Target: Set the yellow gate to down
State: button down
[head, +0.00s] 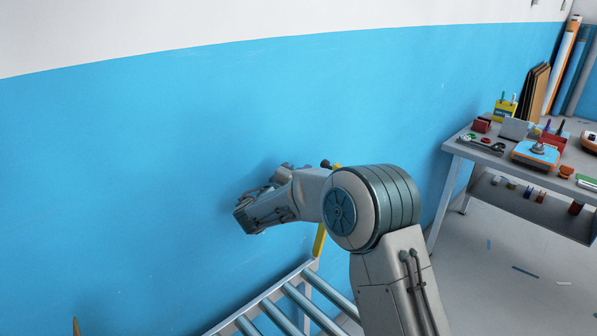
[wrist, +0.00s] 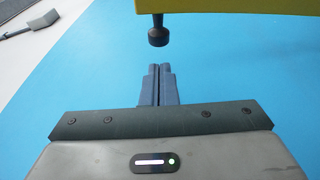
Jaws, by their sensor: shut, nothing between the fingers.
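The yellow gate shows in the head view as a narrow yellow bar (head: 319,242), standing at the far end of a roller conveyor and mostly hidden behind my arm. A dark knob (head: 326,163) shows near its top. In the wrist view the yellow bar (wrist: 235,6) crosses the top right, and the dark round knob (wrist: 158,33) hangs from its edge. My gripper (wrist: 157,70) is shut and empty, its fingertips just below the knob in the picture with a small gap between. In the head view my fingertips cannot be made out clearly.
The roller conveyor (head: 243,323) lies below my arm, against the blue wall (head: 130,180). A workbench (head: 495,157) with tools and boxes stands at the right. A grey object (wrist: 42,22) shows at the wrist view's top left. Small scraps lie on the floor at right.

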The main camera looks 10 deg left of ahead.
jog(key=p+x, duration=0.1)
jog(key=x, duration=0.4)
jog(key=shift+w+d, duration=0.2)
jog(key=shift+w, duration=0.1)
jog(key=shift+f, duration=0.1)
